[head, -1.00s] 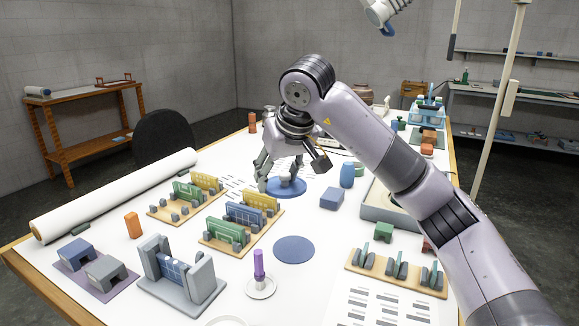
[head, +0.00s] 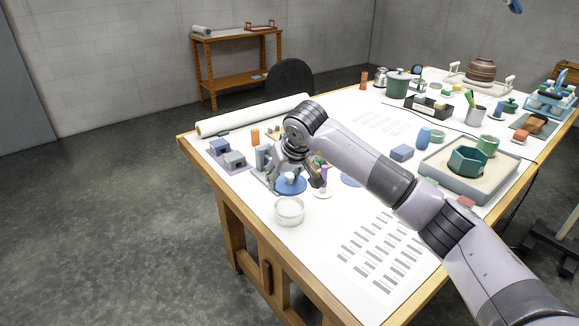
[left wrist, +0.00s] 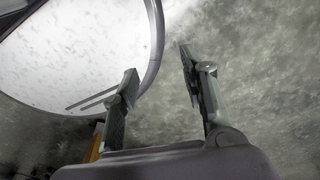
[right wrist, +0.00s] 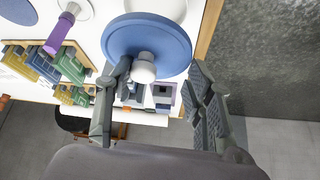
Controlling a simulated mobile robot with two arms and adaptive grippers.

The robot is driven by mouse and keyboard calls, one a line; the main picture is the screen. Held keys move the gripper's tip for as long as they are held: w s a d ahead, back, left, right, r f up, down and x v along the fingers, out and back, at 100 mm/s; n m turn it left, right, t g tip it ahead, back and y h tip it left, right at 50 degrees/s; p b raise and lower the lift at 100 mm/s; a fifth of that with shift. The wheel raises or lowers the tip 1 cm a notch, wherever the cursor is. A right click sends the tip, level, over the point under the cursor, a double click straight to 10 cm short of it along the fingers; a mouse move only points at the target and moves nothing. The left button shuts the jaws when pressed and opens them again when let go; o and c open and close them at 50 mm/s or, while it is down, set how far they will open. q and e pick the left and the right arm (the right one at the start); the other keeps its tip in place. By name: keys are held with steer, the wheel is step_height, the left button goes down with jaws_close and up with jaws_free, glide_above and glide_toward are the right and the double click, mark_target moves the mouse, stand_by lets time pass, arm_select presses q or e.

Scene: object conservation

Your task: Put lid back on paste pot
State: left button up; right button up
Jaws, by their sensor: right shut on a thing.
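The blue round lid (head: 291,186) with a white knob (right wrist: 144,68) is held by my right gripper (head: 297,178). In the right wrist view the lid (right wrist: 150,38) lies beyond the fingers, with the knob near the left finger. The white paste pot (head: 289,211) stands with its top uncovered near the table's front edge, just in front of and below the lid in the head view. The lid is apart from it. My left gripper (left wrist: 160,82) shows in the left wrist view with its fingers apart and nothing between them.
The purple-handled stamp (head: 323,177) stands right of the lid. Grey blocks (head: 233,158) and a grey stand lie behind to the left. A grey tray (head: 470,183) with a green hexagonal pot is at right. Printed paper (head: 385,250) lies flat at the front right.

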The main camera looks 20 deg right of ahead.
mark_target(285, 186)
steer(key=shift+b+x, duration=0.4)
steer(key=shift+x, duration=0.6)
steer(key=shift+s+f, duration=0.2)
steer(key=shift+f, duration=0.2)
step_height(285, 186, down, 2)
steer(key=shift+s+f+b, duration=0.1)
steer(key=shift+f+b, duration=0.1)
steer(key=shift+b, duration=0.75)
arm_select(q)
steer(key=shift+w+a+f+b, duration=0.1)
steer(key=shift+f+b, duration=0.2)
steer(key=shift+f, duration=0.7)
steer(key=shift+w+a+f+b, duration=0.1)
steer(key=shift+f+b, duration=0.2)
steer(key=shift+f, duration=0.65)
arm_select(e)
steer(key=shift+d+f, duration=0.1)
steer(key=shift+f, duration=0.75)
arm_select(q)
steer(key=shift+w+f, duration=0.1)
steer(key=shift+f, duration=0.15)
steer(key=shift+f+b, duration=0.4)
steer(key=shift+b, duration=0.25)
arm_select(e)
steer(key=shift+f, duration=0.15)
steer(key=o, duration=1)
steer(key=shift+o, duration=0.6)
